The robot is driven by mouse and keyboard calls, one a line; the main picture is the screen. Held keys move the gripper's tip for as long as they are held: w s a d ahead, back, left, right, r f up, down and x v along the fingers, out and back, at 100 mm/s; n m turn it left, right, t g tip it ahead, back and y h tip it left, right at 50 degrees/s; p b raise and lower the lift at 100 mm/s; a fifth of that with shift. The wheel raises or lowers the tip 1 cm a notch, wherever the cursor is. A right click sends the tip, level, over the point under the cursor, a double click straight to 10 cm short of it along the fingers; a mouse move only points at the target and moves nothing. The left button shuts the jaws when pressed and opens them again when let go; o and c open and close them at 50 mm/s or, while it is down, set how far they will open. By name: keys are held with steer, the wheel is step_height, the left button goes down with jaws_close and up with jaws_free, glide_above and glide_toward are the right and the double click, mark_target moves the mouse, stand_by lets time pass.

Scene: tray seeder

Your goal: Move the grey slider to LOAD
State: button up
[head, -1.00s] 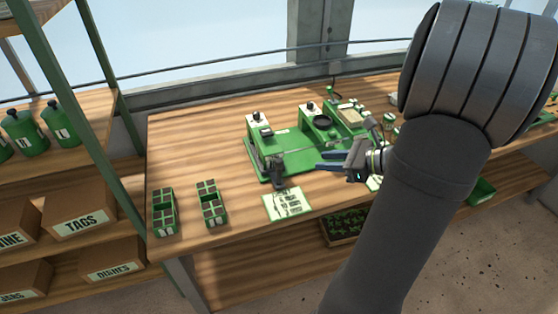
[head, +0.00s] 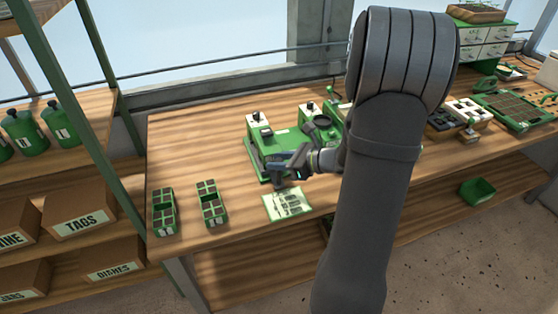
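The green tray seeder (head: 252,150) stands on the wooden bench, left of the middle. A dark grey part at its front edge (head: 279,184), which looks like the grey slider, is partly hidden behind my gripper. My gripper (head: 272,164), with blue fingers, points left at the seeder's front, just above and over this grey part. I cannot tell whether the fingers touch it or how far apart they are. The LOAD marking cannot be made out.
Two green cell trays (head: 164,212) (head: 212,204) stand left of the seeder. A printed card (head: 287,204) lies in front of it. My arm hides the seeder's right side. A planting tray (head: 515,110) lies far right.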

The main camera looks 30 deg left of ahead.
jaws_close()
steer(key=w+d, duration=0.7)
stand_by(0.3)
jaws_free()
steer(key=v, duration=1.7)
steer(key=shift+d, duration=0.25)
